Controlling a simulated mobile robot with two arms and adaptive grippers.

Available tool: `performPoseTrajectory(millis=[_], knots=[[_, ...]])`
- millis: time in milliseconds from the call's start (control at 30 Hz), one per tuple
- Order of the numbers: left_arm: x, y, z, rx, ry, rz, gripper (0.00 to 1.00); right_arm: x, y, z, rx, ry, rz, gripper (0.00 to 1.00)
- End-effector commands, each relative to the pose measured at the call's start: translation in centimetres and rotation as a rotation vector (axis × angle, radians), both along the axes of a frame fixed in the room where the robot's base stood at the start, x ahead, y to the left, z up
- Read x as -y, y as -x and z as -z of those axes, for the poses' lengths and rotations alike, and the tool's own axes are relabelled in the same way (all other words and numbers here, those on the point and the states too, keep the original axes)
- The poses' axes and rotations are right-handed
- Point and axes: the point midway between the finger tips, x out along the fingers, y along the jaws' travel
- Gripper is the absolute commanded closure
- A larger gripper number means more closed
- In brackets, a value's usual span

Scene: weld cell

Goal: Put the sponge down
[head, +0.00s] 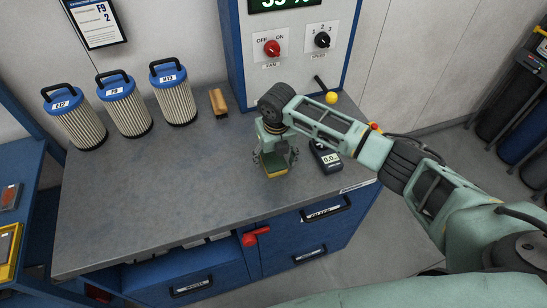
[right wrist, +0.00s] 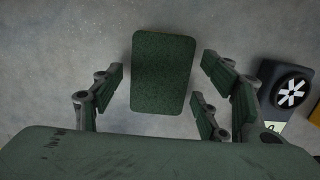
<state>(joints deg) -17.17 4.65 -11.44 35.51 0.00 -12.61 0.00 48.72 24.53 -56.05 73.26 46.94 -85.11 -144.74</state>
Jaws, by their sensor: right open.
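The sponge (head: 272,168), yellow with a dark green top, lies on the grey worktop (head: 180,200) near its front right part. My right gripper (head: 276,157) is right above and around it, pointing down. In the right wrist view the sponge's green face (right wrist: 164,72) sits between the spread fingers, with gaps of bare worktop on both sides. The right gripper is open and does not appear to touch the sponge. My left gripper is not in view.
A small meter (head: 325,157) with a fan wheel (right wrist: 292,92) stands just right of the gripper. Several blue-capped filters (head: 124,106) and a wooden-looking block (head: 218,102) stand at the back. A blue control cabinet (head: 292,45) rises behind. The worktop's left and middle are clear.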

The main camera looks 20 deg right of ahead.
Motion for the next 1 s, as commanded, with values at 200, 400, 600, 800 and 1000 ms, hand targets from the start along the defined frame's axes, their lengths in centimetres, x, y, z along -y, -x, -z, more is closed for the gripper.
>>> performPoseTrajectory(millis=[200, 400, 600, 800, 1000], knots=[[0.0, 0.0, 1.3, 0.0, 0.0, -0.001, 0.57, 0.0, 0.3, -4.0, 0.007, -0.002, -0.001, 0.32], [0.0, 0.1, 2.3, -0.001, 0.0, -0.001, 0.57, 0.1, 0.9, -8.2, 0.006, 0.0, 0.0, 0.32], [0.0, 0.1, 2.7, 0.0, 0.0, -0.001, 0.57, 0.0, 1.2, -10.7, 0.003, -0.001, 0.001, 0.32], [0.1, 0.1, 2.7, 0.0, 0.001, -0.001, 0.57, 0.1, 1.3, -11.4, 0.001, 0.0, 0.001, 0.32], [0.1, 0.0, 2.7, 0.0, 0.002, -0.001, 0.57, 0.1, 1.3, -11.4, 0.001, 0.0, 0.001, 0.32]])
